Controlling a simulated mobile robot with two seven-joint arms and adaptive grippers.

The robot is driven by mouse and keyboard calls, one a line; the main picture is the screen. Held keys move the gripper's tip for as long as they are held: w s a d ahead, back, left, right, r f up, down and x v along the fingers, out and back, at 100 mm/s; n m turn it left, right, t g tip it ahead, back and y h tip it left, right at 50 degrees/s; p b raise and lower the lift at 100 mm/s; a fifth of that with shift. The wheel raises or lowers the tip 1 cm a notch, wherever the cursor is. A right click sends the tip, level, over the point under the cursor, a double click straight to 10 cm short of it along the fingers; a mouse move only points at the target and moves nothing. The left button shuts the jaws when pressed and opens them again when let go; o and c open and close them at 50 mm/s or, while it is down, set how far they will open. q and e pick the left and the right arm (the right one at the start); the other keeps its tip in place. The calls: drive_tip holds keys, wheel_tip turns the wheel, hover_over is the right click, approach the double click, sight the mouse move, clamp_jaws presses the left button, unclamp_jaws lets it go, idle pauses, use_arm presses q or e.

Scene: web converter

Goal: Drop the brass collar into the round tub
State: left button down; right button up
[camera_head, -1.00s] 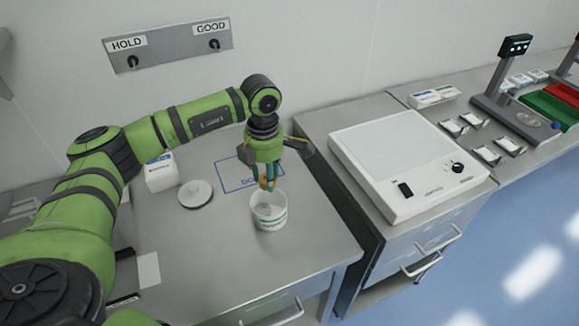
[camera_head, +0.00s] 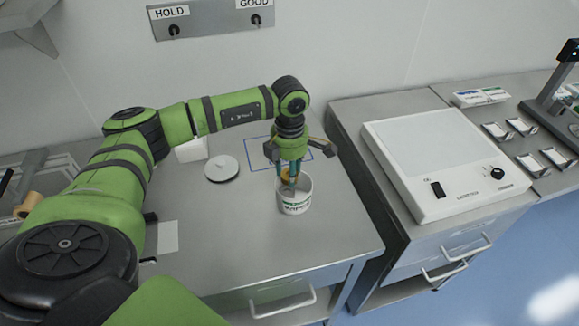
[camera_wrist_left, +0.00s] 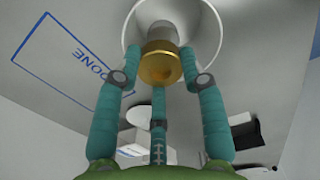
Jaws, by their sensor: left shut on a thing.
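The brass collar (camera_wrist_left: 160,64) is a gold-coloured ring, held between the fingers of my left gripper (camera_head: 287,180) and over the mouth of the round tub. A small part of the brass collar (camera_head: 286,174) shows between the fingers in the head view. The round tub (camera_head: 296,206) is white with a printed label and stands upright and open on the steel bench. Its rim (camera_wrist_left: 217,40) circles behind the collar in the left wrist view. The fingertips reach down to about rim level; the exact depth is unclear. My right gripper is not in view.
A white round lid (camera_head: 222,168) lies left of the tub, near a white box (camera_head: 190,150). A blue outlined area (camera_head: 258,150) is marked behind the tub. A white panel device (camera_head: 440,165) stands to the right. The bench front is clear.

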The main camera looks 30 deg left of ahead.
use_arm(q)
drive_tip(key=c, duration=0.7)
unclamp_jaws()
drive_tip(key=shift+r, duration=0.1)
drive_tip(key=shift+o, duration=0.2)
wheel_tip(320, 180, up, 12)
